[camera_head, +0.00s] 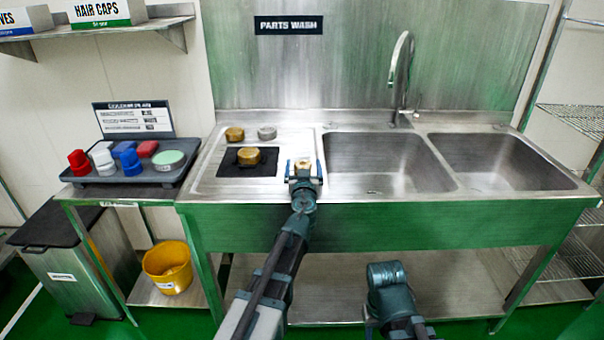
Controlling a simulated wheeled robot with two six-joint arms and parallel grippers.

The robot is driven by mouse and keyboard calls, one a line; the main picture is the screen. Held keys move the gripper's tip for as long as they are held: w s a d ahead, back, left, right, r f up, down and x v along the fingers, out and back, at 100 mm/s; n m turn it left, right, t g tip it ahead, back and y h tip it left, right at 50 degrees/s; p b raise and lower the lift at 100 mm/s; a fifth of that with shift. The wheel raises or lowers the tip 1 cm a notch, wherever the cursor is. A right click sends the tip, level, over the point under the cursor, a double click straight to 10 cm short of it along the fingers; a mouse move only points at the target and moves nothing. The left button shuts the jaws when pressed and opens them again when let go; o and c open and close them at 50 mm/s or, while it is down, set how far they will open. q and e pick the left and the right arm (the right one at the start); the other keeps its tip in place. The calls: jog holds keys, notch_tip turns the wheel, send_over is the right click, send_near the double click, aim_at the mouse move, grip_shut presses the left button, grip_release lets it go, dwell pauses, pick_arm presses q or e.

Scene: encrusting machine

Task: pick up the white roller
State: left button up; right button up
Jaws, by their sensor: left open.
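My left gripper (304,169) is open over the right part of the ridged drainboard, pointing away from me. A gold-coloured part (302,164) shows between and just beyond its fingers; I cannot tell whether they touch. No clear white roller shows on the drainboard. A white piece (102,158) sits among coloured pieces on the dark tray (160,180) at the left, well away from the gripper; I cannot tell whether it is the roller. My right arm's teal wrist shows low in front of the sink; its fingers do not show.
A gold block (248,157) rests on a black mat (232,170), with another gold piece (234,134) and a grey piece (267,132) behind. Two sink basins (385,165) and a tap (402,70) are to the right. A yellow bucket (168,267) stands below at left.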

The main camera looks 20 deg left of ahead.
aim_at(303, 163)
pick_arm(q)
grip_shut()
dwell(0.5)
jog(key=shift+r+p, duration=0.45)
notch_tip(303, 163, up, 3)
jog(key=p, duration=0.2)
jog(key=shift+f+p, duration=0.1)
jog(key=shift+p, duration=0.25)
jog(key=s+d+r+p, duration=0.1)
jog(key=s+d, duration=0.9)
jog(key=s, duration=0.2)
jog(key=shift+s+r, duration=0.15)
jog(key=shift+s, duration=0.1)
